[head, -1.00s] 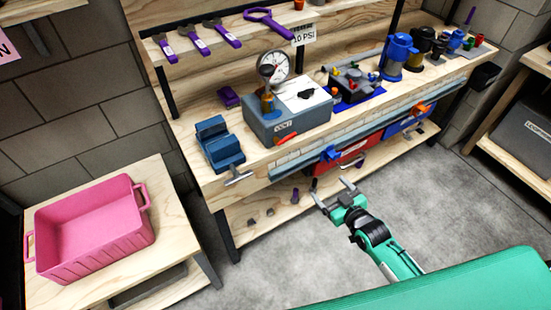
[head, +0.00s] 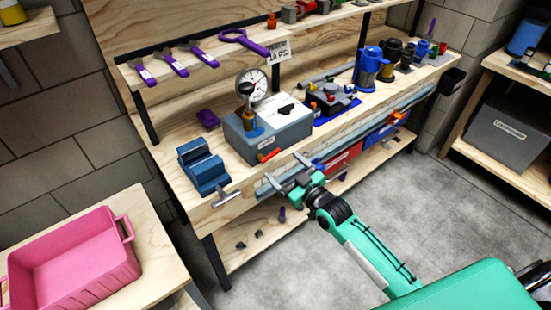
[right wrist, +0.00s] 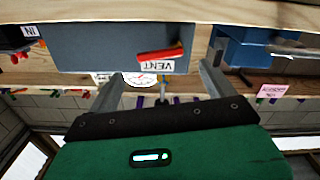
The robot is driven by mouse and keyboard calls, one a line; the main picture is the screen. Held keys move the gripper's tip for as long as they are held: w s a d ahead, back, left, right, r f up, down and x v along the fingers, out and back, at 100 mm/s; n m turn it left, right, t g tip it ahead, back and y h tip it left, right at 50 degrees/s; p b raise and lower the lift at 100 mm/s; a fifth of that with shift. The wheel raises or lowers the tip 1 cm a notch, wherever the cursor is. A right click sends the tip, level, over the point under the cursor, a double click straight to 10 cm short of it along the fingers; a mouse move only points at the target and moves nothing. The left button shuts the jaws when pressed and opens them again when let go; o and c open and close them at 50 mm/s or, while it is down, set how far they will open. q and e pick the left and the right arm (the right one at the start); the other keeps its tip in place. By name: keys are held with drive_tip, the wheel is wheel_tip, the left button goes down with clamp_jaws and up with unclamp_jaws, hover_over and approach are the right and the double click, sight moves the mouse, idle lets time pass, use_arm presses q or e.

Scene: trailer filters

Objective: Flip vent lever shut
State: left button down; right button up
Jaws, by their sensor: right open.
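The vent lever is a small orange-red handle (head: 270,155) low on the front face of the grey-blue test box (head: 276,140), beside its VENT label. In the right wrist view the lever (right wrist: 160,54) shows red with an orange end, slightly tilted beside the upside-down VENT label (right wrist: 157,67). My right gripper (head: 285,171) is open and empty, in front of the bench edge and just short of the lever. In the right wrist view its two fingers stand apart, one on each side of the label, not touching the lever. My left gripper is not in view.
A pressure gauge (head: 252,87) stands on the box. A blue vise (head: 202,166) is to its left, with its handle jutting over the bench edge. Blue and red bins (head: 342,158) hang under the bench. A pink tub (head: 75,259) sits on the left table. The floor is open at right.

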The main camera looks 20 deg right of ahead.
sight(272, 156)
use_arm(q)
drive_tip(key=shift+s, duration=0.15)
use_arm(e)
drive_tip(key=shift+x, duration=2.55)
drive_tip(key=shift+c, duration=0.3)
drive_tip(key=c, duration=0.9)
drive_tip(key=shift+f+m+p, duration=0.1)
drive_tip(key=shift+m+p, duration=0.3)
drive_tip(key=shift+m, duration=0.3)
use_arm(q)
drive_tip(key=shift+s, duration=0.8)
use_arm(e)
drive_tip(key=shift+f+m, duration=0.2)
drive_tip(key=shift+m, duration=0.4)
